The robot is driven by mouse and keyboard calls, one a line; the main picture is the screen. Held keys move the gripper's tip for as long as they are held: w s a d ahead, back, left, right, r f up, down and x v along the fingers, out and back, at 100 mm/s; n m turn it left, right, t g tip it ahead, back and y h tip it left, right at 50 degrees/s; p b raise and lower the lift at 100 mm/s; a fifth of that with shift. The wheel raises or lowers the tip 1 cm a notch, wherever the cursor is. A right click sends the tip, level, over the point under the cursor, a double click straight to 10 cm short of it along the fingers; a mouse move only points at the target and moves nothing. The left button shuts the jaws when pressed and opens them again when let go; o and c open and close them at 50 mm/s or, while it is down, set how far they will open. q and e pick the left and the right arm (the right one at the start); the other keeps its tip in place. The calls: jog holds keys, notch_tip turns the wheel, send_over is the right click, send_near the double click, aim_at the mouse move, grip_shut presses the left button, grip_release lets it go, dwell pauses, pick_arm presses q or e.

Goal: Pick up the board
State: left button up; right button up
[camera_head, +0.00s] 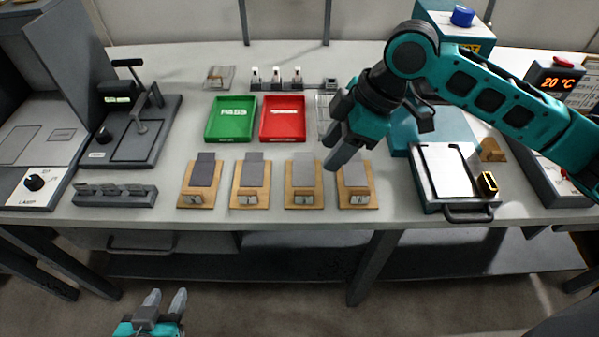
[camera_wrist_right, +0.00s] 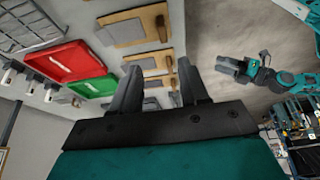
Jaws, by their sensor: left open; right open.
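Several wooden boards, each with a grey plate and a small clip or label at the front, lie in a row on the table: far left (camera_head: 183,198), second (camera_head: 236,199), third (camera_head: 290,198), far right (camera_head: 371,198). Which one is the task's board I cannot tell. My right gripper (camera_head: 339,152) is open, pointing down over the rear of the far right board and partly covering it. In the right wrist view, its open fingers (camera_wrist_right: 158,88) have boards (camera_wrist_right: 163,62) beyond them, nothing held. My left gripper (camera_head: 165,302) is open and empty, low in front of the table.
A green tray (camera_head: 230,137) and a red tray (camera_head: 283,137) lie behind the boards. A grey slotted holder (camera_head: 115,203) and a lever press (camera_head: 133,145) are at left. A silver-lidded device (camera_head: 447,172) stands at right. A narrow table strip before the boards is clear.

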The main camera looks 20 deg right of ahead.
jog(key=b, duration=0.1)
send_near(305, 192)
jog(key=x, duration=0.3)
jog(key=shift+b+x, duration=0.4)
jog(key=shift+x, duration=2.5)
jog(key=shift+c, duration=0.3)
grip_shut()
